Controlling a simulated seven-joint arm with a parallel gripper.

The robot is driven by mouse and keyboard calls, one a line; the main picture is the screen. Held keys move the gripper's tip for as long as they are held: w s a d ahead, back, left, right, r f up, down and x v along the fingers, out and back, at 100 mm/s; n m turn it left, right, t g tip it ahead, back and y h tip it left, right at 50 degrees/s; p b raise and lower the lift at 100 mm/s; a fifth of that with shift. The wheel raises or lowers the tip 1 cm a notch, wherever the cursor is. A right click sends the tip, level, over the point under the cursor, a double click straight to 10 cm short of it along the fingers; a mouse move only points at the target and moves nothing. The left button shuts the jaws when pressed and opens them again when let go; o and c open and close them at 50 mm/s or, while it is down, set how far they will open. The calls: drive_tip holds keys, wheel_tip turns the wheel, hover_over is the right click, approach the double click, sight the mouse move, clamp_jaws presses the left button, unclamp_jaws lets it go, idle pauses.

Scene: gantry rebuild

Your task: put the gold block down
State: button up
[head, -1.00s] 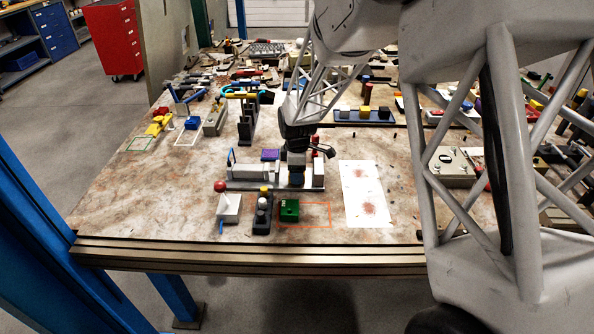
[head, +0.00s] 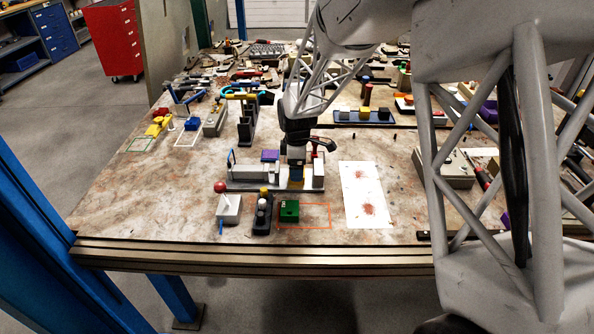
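My gripper (head: 296,172) points down over the grey fixture (head: 255,186) near the front of the bench, between its light grey block and a pale upright piece at its right end. A small gold-brown patch, probably the gold block (head: 296,184), shows at the fingertips, low against the fixture. It is too small to tell whether the fingers are closed on it or whether it touches the fixture.
A green block (head: 289,211) sits at the left of an orange outline (head: 318,228). A white sheet (head: 364,195) lies to the right. A red ball (head: 220,187) is at the left. The bench's front edge is close.

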wheel_tip(320, 180, up, 9)
drive_tip(key=shift+r, duration=0.2)
idle(0.3)
idle(0.4)
drive_tip(key=s+d+r+m+t, duration=0.1)
drive_tip(key=s+d+r+m, duration=0.5)
drive_tip(key=s, duration=0.4)
drive_tip(key=s+d+r+m, duration=0.4)
drive_tip(key=s+d+r, duration=0.25)
drive_tip(key=s, duration=0.35)
drive_tip(key=s+d+m, duration=0.3)
drive_tip(key=s+m, duration=0.1)
drive_tip(key=s, duration=0.5)
drive_tip(key=s+d+f+m+t, duration=0.1)
drive_tip(key=s+d+m, duration=0.3)
drive_tip(key=s, duration=0.6)
drive_tip(key=shift+s+d+t, duration=0.15)
drive_tip(key=shift+s+t, duration=0.1)
drive_tip(key=shift+t, duration=0.05)
drive_tip(key=shift+c, duration=0.4)
